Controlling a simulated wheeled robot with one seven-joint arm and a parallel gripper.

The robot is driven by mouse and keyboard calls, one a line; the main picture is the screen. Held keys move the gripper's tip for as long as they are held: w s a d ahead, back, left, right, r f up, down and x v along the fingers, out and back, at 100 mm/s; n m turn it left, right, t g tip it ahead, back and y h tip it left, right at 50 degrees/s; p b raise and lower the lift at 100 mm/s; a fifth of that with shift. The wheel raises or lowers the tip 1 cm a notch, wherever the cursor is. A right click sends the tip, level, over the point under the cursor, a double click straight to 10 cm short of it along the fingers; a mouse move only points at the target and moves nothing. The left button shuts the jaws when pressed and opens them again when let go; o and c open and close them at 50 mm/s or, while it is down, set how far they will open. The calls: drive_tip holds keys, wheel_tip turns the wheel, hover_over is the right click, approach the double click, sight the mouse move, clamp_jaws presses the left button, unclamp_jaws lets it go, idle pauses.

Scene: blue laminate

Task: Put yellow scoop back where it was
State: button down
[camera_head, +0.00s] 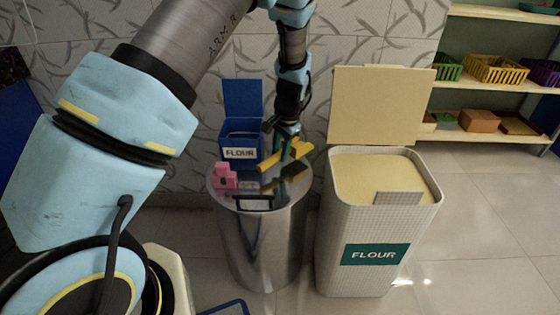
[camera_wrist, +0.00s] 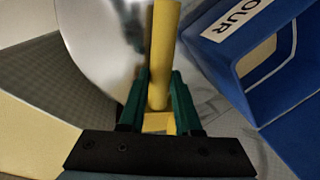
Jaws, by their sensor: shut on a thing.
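The yellow scoop (camera_head: 298,151) is in my gripper (camera_head: 285,143), over the round top of a steel bin (camera_head: 262,245). In the wrist view, the green fingers of my gripper (camera_wrist: 158,90) are closed on both sides of the yellow scoop (camera_wrist: 163,50), which extends away from them. I cannot tell whether the scoop touches the steel top. A large pale bin labelled FLOUR (camera_head: 345,225) stands open at the right, filled with a cream-coloured content.
A pink object (camera_head: 224,176) sits on the left of the steel top. The large bin's raised lid (camera_head: 378,105) stands upright behind it. Shelves (camera_head: 490,137) with baskets and boxes are at the far right. The tiled floor (camera_head: 475,245) at right is clear.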

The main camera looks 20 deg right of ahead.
drive_tip(key=shift+f, duration=1.75)
drive_tip(key=shift+f, duration=0.1)
drive_tip(key=c, duration=0.6)
unclamp_jaws()
